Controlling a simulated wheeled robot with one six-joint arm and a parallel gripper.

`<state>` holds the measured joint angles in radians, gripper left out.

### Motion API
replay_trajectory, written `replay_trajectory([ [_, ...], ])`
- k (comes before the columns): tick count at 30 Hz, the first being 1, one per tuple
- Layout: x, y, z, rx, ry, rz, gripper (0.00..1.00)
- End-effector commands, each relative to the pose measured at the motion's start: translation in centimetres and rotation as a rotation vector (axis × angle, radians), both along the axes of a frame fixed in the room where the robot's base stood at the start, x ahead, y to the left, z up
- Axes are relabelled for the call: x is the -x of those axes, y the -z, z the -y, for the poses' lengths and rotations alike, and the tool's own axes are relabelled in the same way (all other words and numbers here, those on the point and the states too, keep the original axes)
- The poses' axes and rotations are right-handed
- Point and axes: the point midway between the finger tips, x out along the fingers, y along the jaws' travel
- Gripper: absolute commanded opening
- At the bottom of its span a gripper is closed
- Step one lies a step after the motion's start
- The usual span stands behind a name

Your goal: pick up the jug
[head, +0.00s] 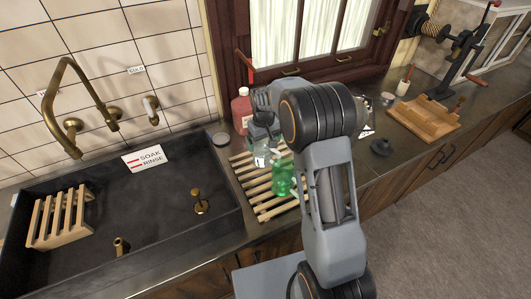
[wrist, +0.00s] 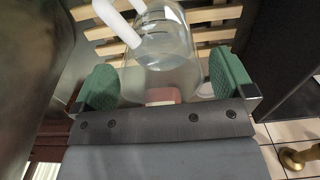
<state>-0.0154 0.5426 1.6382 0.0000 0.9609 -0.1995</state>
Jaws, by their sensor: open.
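In the wrist view a clear, see-through jug (wrist: 170,62) with a white handle (wrist: 118,24) stands between the two green finger pads of my gripper (wrist: 164,86). The pads are wide apart on either side of it, and I cannot tell whether either touches it. In the head view my gripper (head: 265,142) is low over the slatted wooden rack (head: 272,208) beside the sink. My own arm and gripper hide much of this spot, so the jug is hard to make out there.
A green bottle (head: 282,178) is on the rack close to my gripper. A red bottle (head: 241,110) stands behind, near the window. The dark sink (head: 150,215) with a brass tap (head: 75,100) is on the left.

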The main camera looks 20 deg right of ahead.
Motion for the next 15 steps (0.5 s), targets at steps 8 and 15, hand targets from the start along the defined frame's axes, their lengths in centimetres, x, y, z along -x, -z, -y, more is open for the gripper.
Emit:
replay_trajectory([
  [8, 0.0, 2.7, 0.0, 0.000, 0.000, -0.001, 1.00],
  [15, 0.0, 3.0, 0.0, 0.000, 0.000, 0.001, 1.00],
])
